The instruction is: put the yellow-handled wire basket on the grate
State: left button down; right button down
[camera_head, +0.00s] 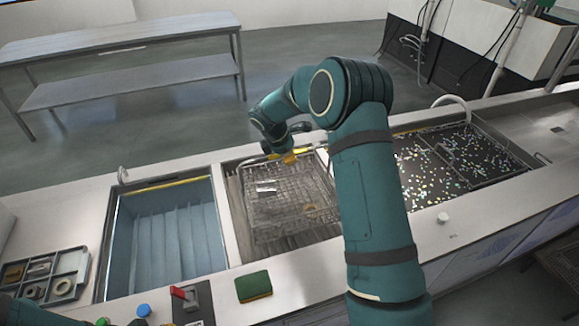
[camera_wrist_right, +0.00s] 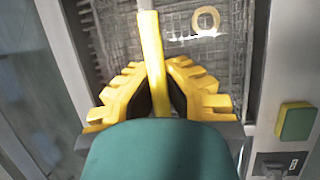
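The wire basket (camera_head: 280,205) is in or over the middle bay of the counter. It holds a pale metal piece (camera_head: 266,186) and a tan ring (camera_head: 313,211); the ring also shows in the wrist view (camera_wrist_right: 205,20). My right gripper (camera_head: 285,155) is at the basket's back edge. In the wrist view its yellow fingers (camera_wrist_right: 158,78) close from both sides on the yellow handle (camera_wrist_right: 151,45). A slatted grey surface (camera_head: 297,241), perhaps the grate, shows in front of the basket. I cannot tell whether the basket rests on it. My left gripper is out of view.
A blue tank (camera_head: 165,240) is at left and a speckled tank (camera_head: 450,165) at right. A parts tray (camera_head: 45,277), a red-levered box (camera_head: 190,300) and a green-yellow sponge (camera_head: 254,286) lie along the front. My right arm hides part of the middle bay.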

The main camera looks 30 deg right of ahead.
notch_tip(320, 180, down, 4)
jog(key=shift+r, duration=0.25)
jog(key=c, duration=1.1)
grip_release()
jog(key=shift+c, duration=0.2)
jog(key=v, duration=1.2)
jog(key=shift+s+f, duration=0.1)
